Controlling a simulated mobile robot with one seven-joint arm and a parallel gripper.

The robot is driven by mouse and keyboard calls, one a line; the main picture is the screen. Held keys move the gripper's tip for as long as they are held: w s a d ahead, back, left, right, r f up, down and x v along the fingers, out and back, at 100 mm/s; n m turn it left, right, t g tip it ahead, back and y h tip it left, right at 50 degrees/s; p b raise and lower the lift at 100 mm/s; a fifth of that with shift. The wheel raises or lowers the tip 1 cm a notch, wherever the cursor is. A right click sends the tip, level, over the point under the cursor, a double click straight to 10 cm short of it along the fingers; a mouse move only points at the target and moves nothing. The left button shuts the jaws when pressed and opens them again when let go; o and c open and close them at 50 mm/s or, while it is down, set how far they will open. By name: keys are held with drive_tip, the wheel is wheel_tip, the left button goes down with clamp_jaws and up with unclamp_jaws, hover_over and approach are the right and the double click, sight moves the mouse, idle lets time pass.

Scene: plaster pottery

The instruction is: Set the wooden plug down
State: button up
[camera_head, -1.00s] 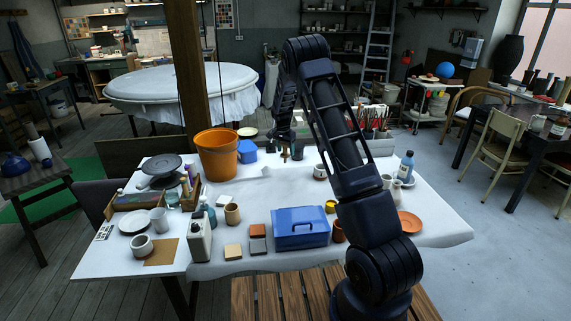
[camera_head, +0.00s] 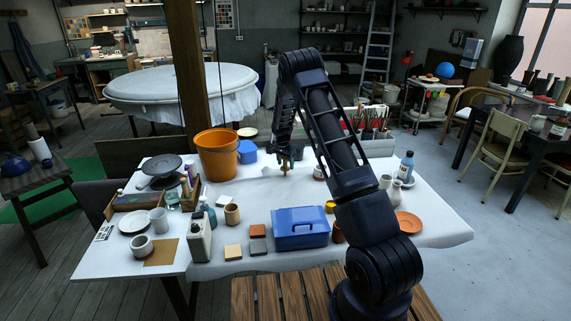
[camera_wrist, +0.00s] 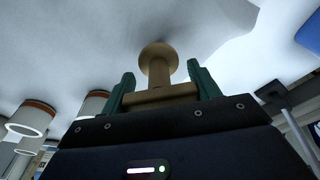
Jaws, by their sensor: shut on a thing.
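The wooden plug (camera_wrist: 158,62) is tan, with a rounded knob on a short stem. My gripper (camera_wrist: 161,88) has green fingers, one on each side of the plug, and is shut on it. In the wrist view the knob points away from my gripper, toward the white table surface. In the head view my gripper (camera_head: 285,158) hangs over the back middle of the white-covered table (camera_head: 262,190), with the plug (camera_head: 285,168) small and tan beneath it. I cannot tell whether the plug touches the table.
A blue toolbox (camera_head: 300,228) is nearer the front. The cloth between bucket and toolbox is mostly clear.

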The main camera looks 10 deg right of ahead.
drive_tip(key=shift+f, duration=0.1)
drive_tip(key=o, duration=1)
drive_tip(key=shift+c, duration=0.2)
